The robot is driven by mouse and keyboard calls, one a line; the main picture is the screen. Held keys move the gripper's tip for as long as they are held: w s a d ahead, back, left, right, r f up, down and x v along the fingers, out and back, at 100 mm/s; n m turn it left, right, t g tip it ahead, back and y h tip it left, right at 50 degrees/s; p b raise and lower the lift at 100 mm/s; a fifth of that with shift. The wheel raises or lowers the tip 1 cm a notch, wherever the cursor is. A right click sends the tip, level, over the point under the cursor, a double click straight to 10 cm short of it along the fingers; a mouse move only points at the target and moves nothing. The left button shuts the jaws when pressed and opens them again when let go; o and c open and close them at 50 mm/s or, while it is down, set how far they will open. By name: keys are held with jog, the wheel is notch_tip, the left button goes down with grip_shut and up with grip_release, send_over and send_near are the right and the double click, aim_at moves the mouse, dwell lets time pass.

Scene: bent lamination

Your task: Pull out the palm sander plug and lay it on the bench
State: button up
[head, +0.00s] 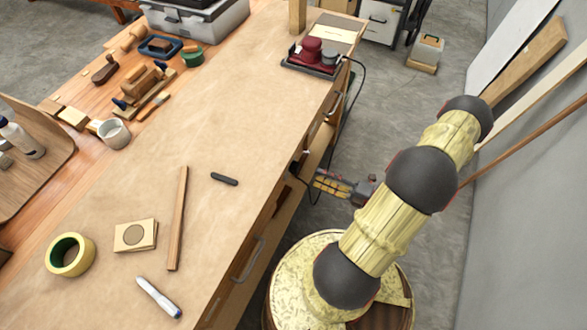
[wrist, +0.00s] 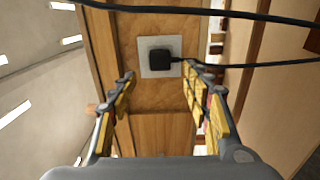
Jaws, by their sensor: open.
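The black plug (wrist: 160,60) sits in a pale square socket plate (wrist: 146,71) on a wooden panel in the wrist view. Its cord (wrist: 250,65) runs off to the right. My gripper (wrist: 157,80) is open, with one finger on each side below the plug, and nothing is between them. In the head view my gripper (head: 318,184) is beside the bench's right side, below the top; the plug is hidden there. The palm sander (head: 311,50), dark red, stands on a dark tray at the bench's far end. The bench top (head: 225,120) is covered in brown paper.
A second black cable (wrist: 200,12) crosses the top of the wrist view. A dark bar (head: 224,179), a wood strip (head: 178,218), a tape roll (head: 70,254) and a marker (head: 159,297) lie on the near bench. The paper's middle is largely clear.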

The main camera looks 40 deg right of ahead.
aim_at(298, 169)
jog(key=shift+w, duration=0.15)
jog(key=shift+x, duration=4.35)
jog(key=shift+p, duration=0.45)
jog(key=shift+c, duration=0.8)
grip_shut()
jog(key=shift+v, duration=3)
